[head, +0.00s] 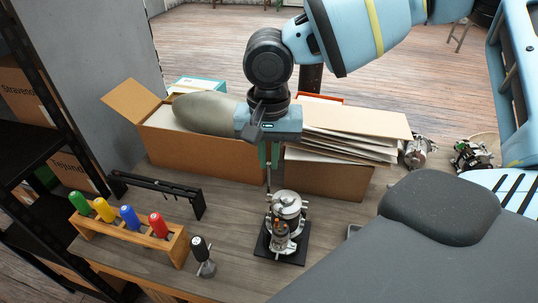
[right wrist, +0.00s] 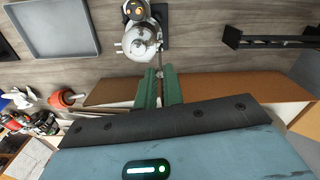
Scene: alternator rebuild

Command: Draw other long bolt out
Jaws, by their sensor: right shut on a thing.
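The alternator (head: 288,208) stands upright on a small black base plate (head: 294,256) on the bench. My right gripper (head: 269,158) is above and just behind it, its green fingers pointing down. It is shut on a thin long bolt (head: 268,180), which reaches down beside the alternator's top. I cannot tell whether the bolt's lower end is still inside the housing. In the right wrist view the alternator (right wrist: 143,40) is just beyond the green fingertips of my right gripper (right wrist: 159,76). My left gripper is not in view.
Cardboard boxes (head: 205,152) with folders stand behind the alternator. A wooden rack (head: 125,232) of coloured-handled tools, a black bar rack (head: 160,187) and a small black-knobbed tool (head: 202,255) are to the left. A grey tray (right wrist: 55,52) shows in the right wrist view.

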